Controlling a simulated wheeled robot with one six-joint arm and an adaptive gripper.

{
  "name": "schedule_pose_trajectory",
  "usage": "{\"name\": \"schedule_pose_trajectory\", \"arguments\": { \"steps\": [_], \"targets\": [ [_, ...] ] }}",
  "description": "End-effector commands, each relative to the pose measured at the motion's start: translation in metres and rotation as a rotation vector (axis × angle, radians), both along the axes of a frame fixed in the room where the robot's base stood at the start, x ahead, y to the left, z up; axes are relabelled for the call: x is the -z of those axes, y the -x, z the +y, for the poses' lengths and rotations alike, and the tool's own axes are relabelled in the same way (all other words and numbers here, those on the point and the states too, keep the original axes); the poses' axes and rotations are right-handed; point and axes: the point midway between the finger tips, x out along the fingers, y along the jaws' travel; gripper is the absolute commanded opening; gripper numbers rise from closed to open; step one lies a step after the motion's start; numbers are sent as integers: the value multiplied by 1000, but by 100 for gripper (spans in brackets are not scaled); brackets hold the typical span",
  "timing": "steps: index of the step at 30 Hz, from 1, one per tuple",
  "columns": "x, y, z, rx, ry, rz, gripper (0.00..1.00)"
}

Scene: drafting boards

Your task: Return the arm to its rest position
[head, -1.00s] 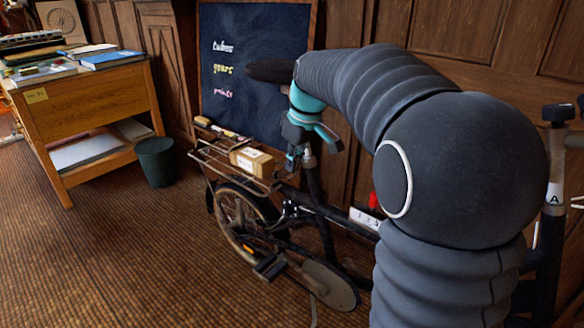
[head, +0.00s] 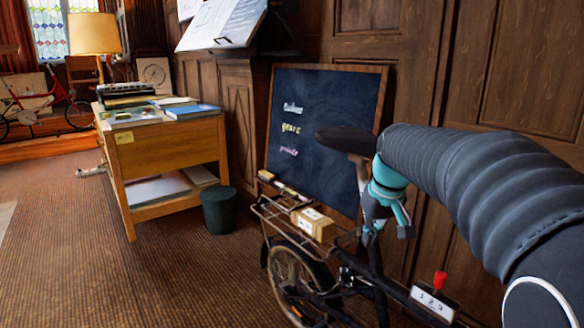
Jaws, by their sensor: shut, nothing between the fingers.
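My arm reaches in from the right edge of the head view as a thick grey ribbed sleeve. It ends at a teal wrist with my gripper (head: 398,218) below it, pointing down. The gripper is shut with nothing in it. It hangs beside the black bicycle seat (head: 345,140), over the frame of the parked bicycle (head: 290,275). The bicycle's parts partly overlap the gripper in the picture, so I cannot tell whether they touch.
Open floor lies at lower left.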

Motion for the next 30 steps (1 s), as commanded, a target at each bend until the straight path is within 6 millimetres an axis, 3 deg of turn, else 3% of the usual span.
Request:
{"name": "schedule_pose_trajectory", "arguments": {
  "steps": [12,21,24,30],
  "targets": [
    [48,135,9,237,2,-72,0],
    [78,224,17,247,8,-155,0],
    [79,240,19,237,7,-184,0],
    [65,247,20,226,0,-243,0]
  ]
}}
